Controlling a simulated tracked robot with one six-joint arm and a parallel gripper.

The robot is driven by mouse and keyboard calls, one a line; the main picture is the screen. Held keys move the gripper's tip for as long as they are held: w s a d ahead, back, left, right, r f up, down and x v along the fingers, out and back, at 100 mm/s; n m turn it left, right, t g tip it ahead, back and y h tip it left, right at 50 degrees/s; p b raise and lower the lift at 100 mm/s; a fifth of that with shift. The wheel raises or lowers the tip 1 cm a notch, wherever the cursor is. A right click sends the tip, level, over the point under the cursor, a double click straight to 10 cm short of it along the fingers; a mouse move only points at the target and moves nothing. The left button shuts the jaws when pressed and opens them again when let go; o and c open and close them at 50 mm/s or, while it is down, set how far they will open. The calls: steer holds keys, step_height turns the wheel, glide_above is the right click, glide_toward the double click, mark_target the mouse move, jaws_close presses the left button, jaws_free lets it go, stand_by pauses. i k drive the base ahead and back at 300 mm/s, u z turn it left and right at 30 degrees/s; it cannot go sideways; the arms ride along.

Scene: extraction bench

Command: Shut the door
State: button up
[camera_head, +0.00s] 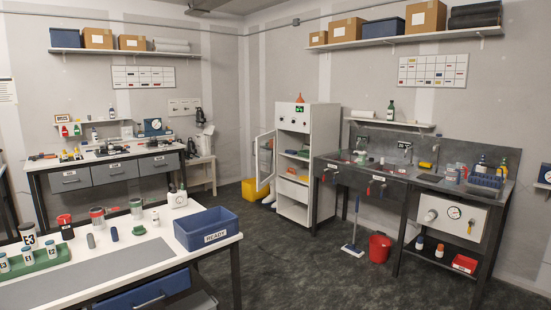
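A tall white cabinet (323,160) stands against the back wall, near the room's corner. Its door (256,160) is open, swung out to the left. The door has a white frame around a pane. The cabinet's shelves show, with green and other small items on them. A small display with a green readout is on the upper front. My gripper is not in view.
A yellow bin (249,190) stands on the floor by the open door. A white bench with a blue READY bin (207,229) fills the lower left. A sink bench (395,172), red bucket (379,247) and mop (353,248) are right. Dark floor between is clear.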

mark_target(266, 136)
steer(key=i, duration=6.65)
